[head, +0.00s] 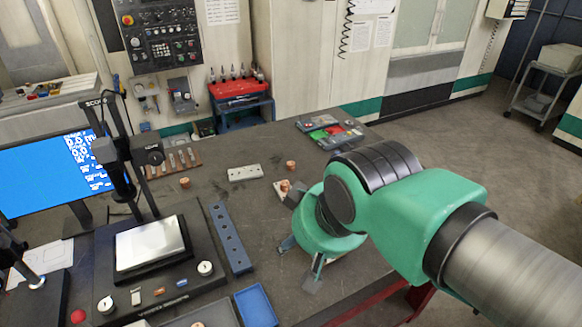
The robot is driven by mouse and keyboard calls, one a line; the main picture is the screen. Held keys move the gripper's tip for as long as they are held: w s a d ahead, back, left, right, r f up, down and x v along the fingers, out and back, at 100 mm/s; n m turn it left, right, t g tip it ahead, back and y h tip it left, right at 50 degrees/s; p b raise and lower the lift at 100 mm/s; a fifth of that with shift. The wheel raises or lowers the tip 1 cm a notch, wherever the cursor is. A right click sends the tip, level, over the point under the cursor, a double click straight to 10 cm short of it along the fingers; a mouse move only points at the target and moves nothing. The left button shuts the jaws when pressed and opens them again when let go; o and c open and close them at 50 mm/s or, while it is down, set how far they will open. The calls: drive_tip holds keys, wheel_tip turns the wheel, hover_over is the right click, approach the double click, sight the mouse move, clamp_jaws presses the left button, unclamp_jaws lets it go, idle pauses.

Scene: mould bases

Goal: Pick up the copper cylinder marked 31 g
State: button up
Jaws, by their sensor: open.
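Several small copper cylinders are on the dark bench: one at the left (185,182), one at the far middle (291,165), and one on or beside a pale plate near my gripper (285,186). Another copper piece (197,324) is cut off at the bottom edge. The marks on them are too small to read, so I cannot tell which is 31 g. My gripper (296,240) is over the right part of the bench, its fingers spread and nothing visible between them. My green arm hides part of the bench behind it.
A pale block with holes (245,173) lies mid-bench. A blue-grey bar with holes (230,238), a blue tray (256,305) and a device with a bright plate (152,243) stand left of my gripper. Coloured boxes (330,133) are at the far corner.

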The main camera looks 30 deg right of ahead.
sight(291, 166)
drive_tip(key=shift+w+r, duration=0.1)
drive_tip(key=w+d+r+p, duration=0.2)
drive_tip(key=w+r, duration=0.1)
drive_tip(key=w, duration=0.5)
drive_tip(key=w+d+r+p, duration=0.15)
drive_tip(key=w+r, duration=0.25)
drive_tip(key=w, duration=0.4)
drive_tip(key=w+d+f+m+g+p, duration=0.1)
drive_tip(key=w+d+p, duration=0.15)
drive_tip(key=w, duration=0.55)
drive_tip(key=w+d+f+p, duration=0.15)
drive_tip(key=w+d, duration=0.25)
drive_tip(key=w, duration=0.5)
drive_tip(key=w+d+f+p, duration=0.2)
drive_tip(key=w+d+f, duration=0.2)
drive_tip(key=w, duration=0.3)
drive_tip(key=w+d+f+p, duration=0.3)
drive_tip(key=w+d, duration=0.1)
drive_tip(key=w, duration=0.3)
drive_tip(key=w+d+f+p, duration=0.2)
drive_tip(key=w+d+f, duration=0.3)
drive_tip(key=f, duration=0.2)
drive_tip(key=w+d+f+m+g+p, duration=0.1)
drive_tip(key=w+d+f, duration=0.3)
drive_tip(key=f, duration=0.4)
drive_tip(key=shift+w+d+f+g+h+p, duration=0.3)
drive_tip(key=shift+w+d+p, duration=0.1)
drive_tip(key=shift+d, duration=0.1)
drive_tip(key=shift+f, duration=0.1)
